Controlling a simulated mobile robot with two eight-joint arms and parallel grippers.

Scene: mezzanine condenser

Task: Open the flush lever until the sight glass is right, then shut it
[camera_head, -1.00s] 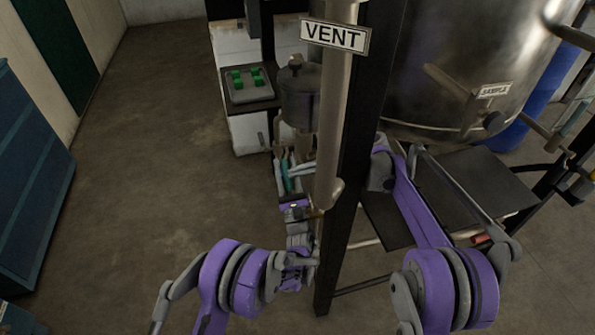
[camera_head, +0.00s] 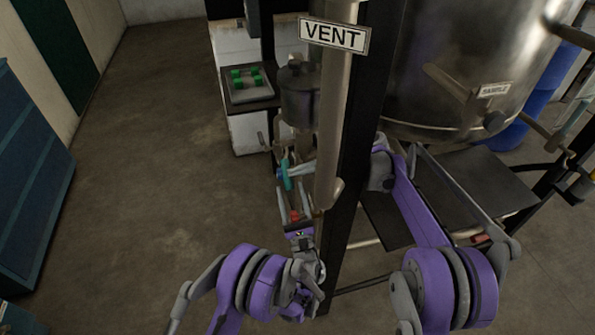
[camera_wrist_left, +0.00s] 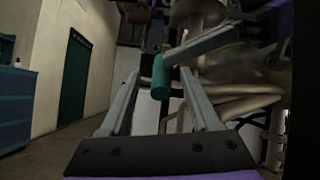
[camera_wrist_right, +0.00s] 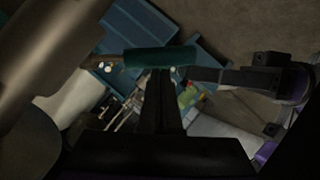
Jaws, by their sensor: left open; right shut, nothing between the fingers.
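A lever with a teal grip (camera_head: 285,174) stands beside the vent pipe in the head view; I take it to be the flush lever. My left gripper (camera_head: 294,192) is open just in front of it. In the left wrist view the teal grip (camera_wrist_left: 161,77) hangs between and beyond the spread fingertips (camera_wrist_left: 159,82). My right arm reaches behind the black post. In the right wrist view its gripper (camera_wrist_right: 162,72) is shut and empty, its tips at the teal grip (camera_wrist_right: 160,57); I cannot tell whether they touch. I cannot make out the sight glass.
A pipe with a VENT sign (camera_head: 335,36) and a black post (camera_head: 352,150) stand between my arms. A large steel tank (camera_head: 450,70) with a SAMPLE tag is at right. A tray with green pieces (camera_head: 250,84) is behind. Floor at left is clear.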

